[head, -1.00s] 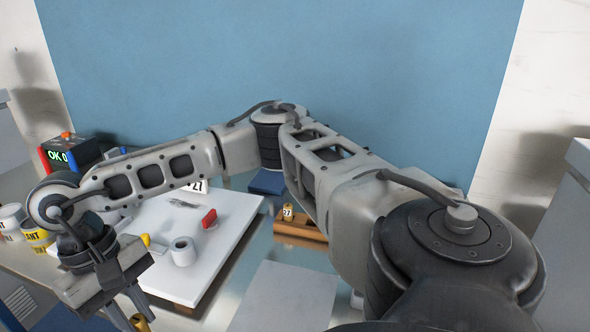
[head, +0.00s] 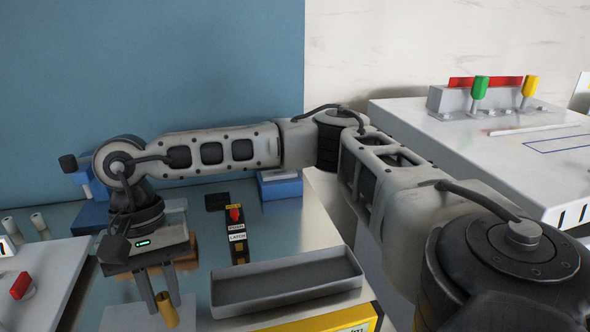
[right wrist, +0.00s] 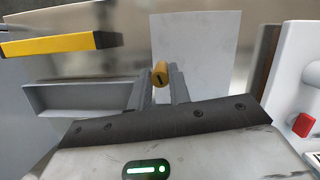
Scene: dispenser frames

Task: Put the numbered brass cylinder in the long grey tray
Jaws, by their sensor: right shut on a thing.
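My right gripper (head: 165,308) is shut on a small brass cylinder (head: 167,309), just left of the long grey tray in the head view. In the right wrist view the cylinder (right wrist: 160,74) sits between the fingertips with a dark mark on its end; I cannot read a number. The long grey tray (head: 287,300) is empty and lies on the metal table to the right of the gripper. It also shows in the right wrist view (right wrist: 80,110), left of the fingers. My left gripper is not in view.
A black strip with a red switch and labels (head: 237,238) stands behind the tray. A yellow-edged box (head: 330,322) is in front of it. A white board with a red piece (head: 20,286) is at left. A blue box (head: 280,186) stands at the table's far right.

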